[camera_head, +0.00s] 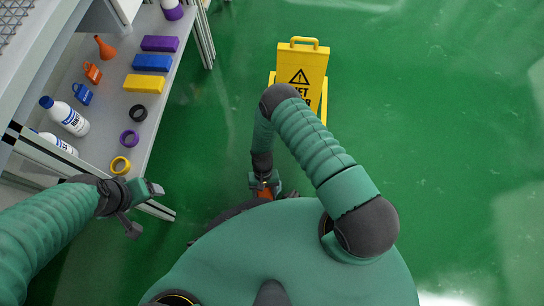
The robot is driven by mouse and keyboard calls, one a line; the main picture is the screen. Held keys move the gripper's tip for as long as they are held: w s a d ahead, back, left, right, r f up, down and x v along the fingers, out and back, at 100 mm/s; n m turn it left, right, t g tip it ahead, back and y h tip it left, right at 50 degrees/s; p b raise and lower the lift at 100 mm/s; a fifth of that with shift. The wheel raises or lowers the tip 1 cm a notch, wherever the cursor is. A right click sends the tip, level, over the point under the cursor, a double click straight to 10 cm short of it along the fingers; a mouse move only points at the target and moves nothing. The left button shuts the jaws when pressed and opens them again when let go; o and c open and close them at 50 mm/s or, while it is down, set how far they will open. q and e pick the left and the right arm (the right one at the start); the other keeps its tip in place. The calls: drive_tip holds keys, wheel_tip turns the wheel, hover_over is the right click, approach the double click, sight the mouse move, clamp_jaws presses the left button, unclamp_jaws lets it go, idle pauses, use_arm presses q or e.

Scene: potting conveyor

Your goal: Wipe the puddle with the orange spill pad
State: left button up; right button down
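A small orange patch, which looks like the spill pad (264,194), shows between the fingers of my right gripper (265,190). The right gripper points down low in front of my body and appears shut on the pad. Most of the pad is hidden by the gripper and my body. My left gripper (145,209) is open and empty, beside the front end of the shelf. I cannot make out a clear puddle; the floor just below the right gripper is covered by my own body.
A yellow wet-floor sign (301,70) stands beyond my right arm. At left, a grey shelf (112,110) holds bottles, coloured blocks, tape rolls and an orange funnel (104,47). The green floor (440,130) at right is clear, with bright glossy patches.

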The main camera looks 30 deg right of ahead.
drive_tip(key=shift+r+p, duration=1.1)
drive_tip(key=shift+r, duration=0.6)
drive_tip(key=shift+w, duration=0.1)
